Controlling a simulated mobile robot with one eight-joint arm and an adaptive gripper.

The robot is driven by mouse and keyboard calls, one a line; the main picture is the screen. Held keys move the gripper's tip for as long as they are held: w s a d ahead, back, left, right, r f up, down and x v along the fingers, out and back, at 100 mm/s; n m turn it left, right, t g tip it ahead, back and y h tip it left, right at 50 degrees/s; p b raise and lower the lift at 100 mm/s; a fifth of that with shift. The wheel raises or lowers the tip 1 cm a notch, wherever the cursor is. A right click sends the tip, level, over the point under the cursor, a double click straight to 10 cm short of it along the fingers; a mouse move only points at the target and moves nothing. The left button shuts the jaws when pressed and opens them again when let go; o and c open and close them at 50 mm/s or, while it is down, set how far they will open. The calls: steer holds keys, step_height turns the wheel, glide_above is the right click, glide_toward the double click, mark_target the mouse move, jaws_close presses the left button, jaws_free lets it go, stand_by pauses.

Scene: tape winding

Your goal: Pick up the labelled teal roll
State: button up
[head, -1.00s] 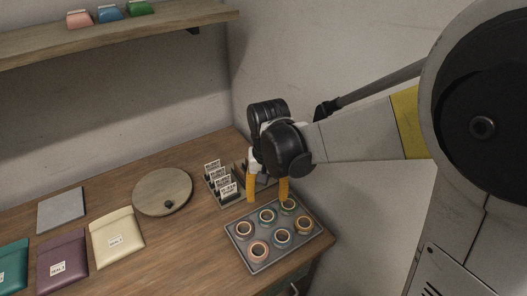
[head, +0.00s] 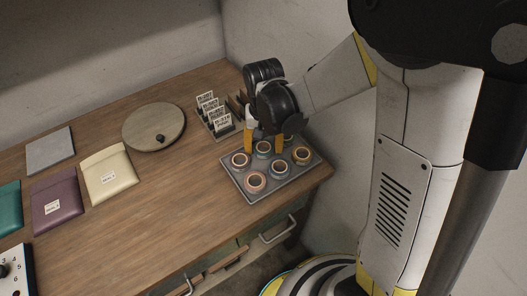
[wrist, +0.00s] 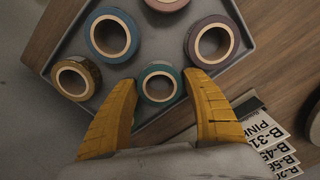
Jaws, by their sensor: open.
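Several tape rolls sit in a grey tray (head: 237,183); the tray also shows in the wrist view (wrist: 232,9). No roll label is readable.
A holder with white label cards (head: 213,113) stands close behind the tray; the cards (wrist: 264,135) lie near my right finger in the wrist view. The table's middle is clear.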

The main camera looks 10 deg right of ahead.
steer(key=shift+r, duration=0.1)
steer(key=c, duration=0.6)
steer(key=shift+r, duration=0.1)
steer(key=shift+r+p, duration=0.3)
step_height(320, 180, up, 4)
steer(key=shift+d+r+p, duration=0.1)
steer(key=shift+p, duration=0.95)
steer(key=s+d+r+p, duration=0.1)
steer(key=d+r, duration=0.1)
steer(key=d, duration=0.1)
steer(key=s+d+r+p, duration=0.1)
steer(key=s+d+r, duration=0.1)
steer(key=d, duration=0.2)
steer(key=s+d+r+p, duration=0.1)
steer(key=s+d+r, duration=0.1)
steer(key=d, duration=0.1)
steer(key=shift+s+d, duration=0.1)
steer(key=shift+d, duration=0.05)
